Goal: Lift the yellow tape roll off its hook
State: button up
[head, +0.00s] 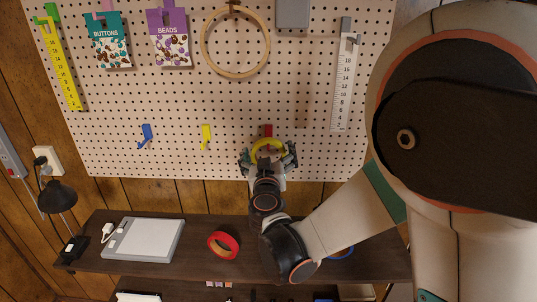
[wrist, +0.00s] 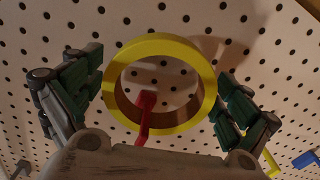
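The yellow tape roll (head: 268,144) is at the red hook (head: 268,130) on the pegboard. In the wrist view the roll (wrist: 207,80) faces me as a ring, and the red hook (wrist: 146,103) shows through its opening, crossing the ring's lower edge. My gripper (head: 268,157) is in front of the roll, with its fingers spread to either side. In the wrist view the gripper (wrist: 160,95) is open, its dark green pads flanking the roll. A gap shows on the left; the right pad is close to the rim, and contact there is unclear.
Empty yellow (head: 206,136) and blue (head: 146,135) hooks are to the left on the pegboard (head: 200,100). An embroidery hoop (head: 205,55) hangs above. Below, a shelf (head: 190,262) holds a red tape roll (head: 223,245), a flat grey-white device (head: 145,240) and a black lamp (head: 57,197).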

jog(key=c, duration=0.6)
jog(key=shift+c, duration=0.2)
jog(key=shift+r+p, duration=0.8)
jog(key=shift+r, duration=0.3)
jog(key=shift+s, duration=0.1)
jog(key=s, duration=1)
jog(key=shift+a+b, duration=0.15)
jog(key=shift+b, duration=0.25)
dwell(0.4)
